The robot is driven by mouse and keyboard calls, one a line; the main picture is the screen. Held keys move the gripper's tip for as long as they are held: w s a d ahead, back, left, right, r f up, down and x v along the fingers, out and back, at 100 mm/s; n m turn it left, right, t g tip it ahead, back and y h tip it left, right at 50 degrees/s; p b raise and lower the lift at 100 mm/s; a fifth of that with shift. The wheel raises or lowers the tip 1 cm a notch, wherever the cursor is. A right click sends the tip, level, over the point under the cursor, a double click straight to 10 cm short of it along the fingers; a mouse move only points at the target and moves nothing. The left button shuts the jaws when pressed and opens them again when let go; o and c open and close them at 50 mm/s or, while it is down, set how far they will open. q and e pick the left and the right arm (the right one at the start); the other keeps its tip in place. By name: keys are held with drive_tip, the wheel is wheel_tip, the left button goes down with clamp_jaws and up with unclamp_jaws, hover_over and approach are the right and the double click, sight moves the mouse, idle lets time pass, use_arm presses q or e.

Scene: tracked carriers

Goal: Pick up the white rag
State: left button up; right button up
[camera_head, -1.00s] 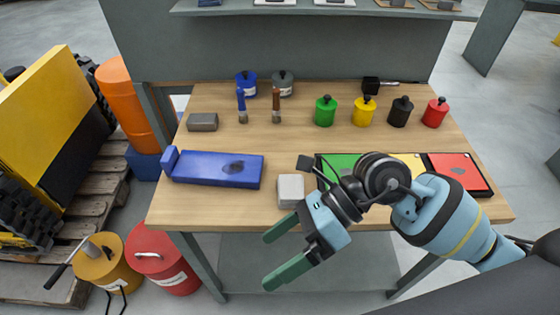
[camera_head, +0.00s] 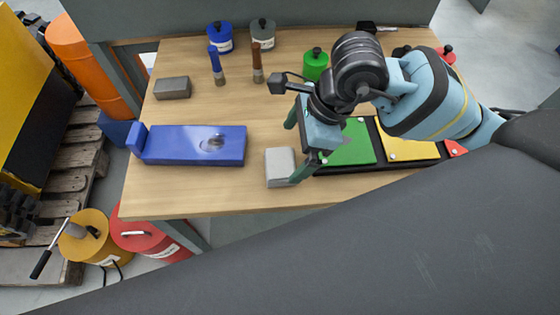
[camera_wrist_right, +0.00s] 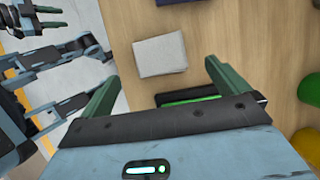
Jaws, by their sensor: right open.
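The white rag (camera_head: 280,167) is a small pale grey-white folded block lying on the wooden table near its front edge. It also shows in the right wrist view (camera_wrist_right: 160,56), just beyond the fingers. My right gripper (camera_head: 294,150) is open and empty, with green fingers close to the rag's right side in the head view. In the right wrist view the fingers (camera_wrist_right: 161,73) are spread apart with the rag ahead of the gap. What looks like my left gripper (camera_wrist_right: 32,17) shows small at the top left there; its jaw state is unclear.
A board with green (camera_head: 350,145), yellow and red panels lies to the right, partly behind my right arm. A grey block (camera_head: 172,88), two brushes and several coloured pots stand farther back. Bare table lies behind the rag.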

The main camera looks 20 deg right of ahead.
sight(280, 161)
drive_tip(key=shift+x, duration=2.6)
drive_tip(key=shift+a, duration=0.15)
drive_tip(key=c, duration=1)
drive_tip(key=shift+c, duration=0.3)
drive_tip(key=shift+w+r, duration=0.1)
drive_tip(key=shift+r, duration=0.1)
